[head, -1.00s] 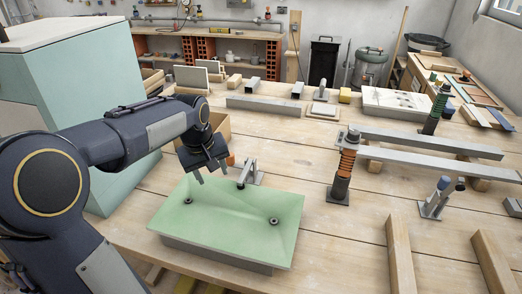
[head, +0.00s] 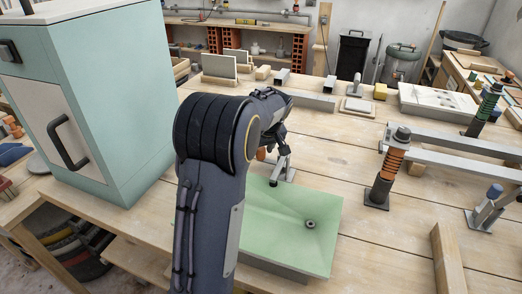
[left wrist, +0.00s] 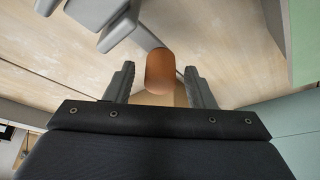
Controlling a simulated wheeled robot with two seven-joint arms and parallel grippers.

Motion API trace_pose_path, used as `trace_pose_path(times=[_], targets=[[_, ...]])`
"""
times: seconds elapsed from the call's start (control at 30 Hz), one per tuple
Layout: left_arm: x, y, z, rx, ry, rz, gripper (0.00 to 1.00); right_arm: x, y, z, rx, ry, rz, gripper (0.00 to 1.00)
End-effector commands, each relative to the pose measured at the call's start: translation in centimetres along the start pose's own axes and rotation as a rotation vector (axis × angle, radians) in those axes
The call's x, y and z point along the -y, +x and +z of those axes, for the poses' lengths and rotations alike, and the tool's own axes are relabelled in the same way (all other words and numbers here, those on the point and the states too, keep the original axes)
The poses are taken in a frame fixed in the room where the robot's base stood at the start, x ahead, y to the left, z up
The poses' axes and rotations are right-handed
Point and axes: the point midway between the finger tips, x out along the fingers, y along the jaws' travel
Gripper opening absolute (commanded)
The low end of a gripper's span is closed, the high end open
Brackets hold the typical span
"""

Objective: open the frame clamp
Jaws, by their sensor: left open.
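The frame clamp (head: 284,168) is a grey metal toggle clamp at the back edge of a green panel (head: 262,222). Its orange handle (head: 261,153) is partly hidden behind my arm in the head view. In the left wrist view the rounded orange handle (left wrist: 160,72) lies between the two open fingers of my left gripper (left wrist: 156,70), with a gap on both sides. Grey clamp metal (left wrist: 128,38) shows beyond it. My right gripper is not in view.
An orange-ringed post (head: 386,170) stands right of the panel. A second clamp with a blue handle (head: 494,191) is at the far right. A tall pale green cabinet (head: 100,120) stands at the left. Open tabletop lies behind the clamp.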

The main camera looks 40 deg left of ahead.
Motion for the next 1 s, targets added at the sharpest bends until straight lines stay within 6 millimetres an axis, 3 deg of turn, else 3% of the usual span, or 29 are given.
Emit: trace_pose_path(times=[0.23,0.6,1.0], targets=[[-0.01,0.1,0.02,0.0,0.0,0.0,0.49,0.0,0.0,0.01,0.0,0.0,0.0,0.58],[0.01,0.08,0.02,0.001,0.0,0.0,0.01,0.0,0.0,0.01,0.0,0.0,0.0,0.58],[-0.15,0.09,-0.18,0.001,0.03,0.011,0.0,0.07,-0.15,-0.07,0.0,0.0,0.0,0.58]])
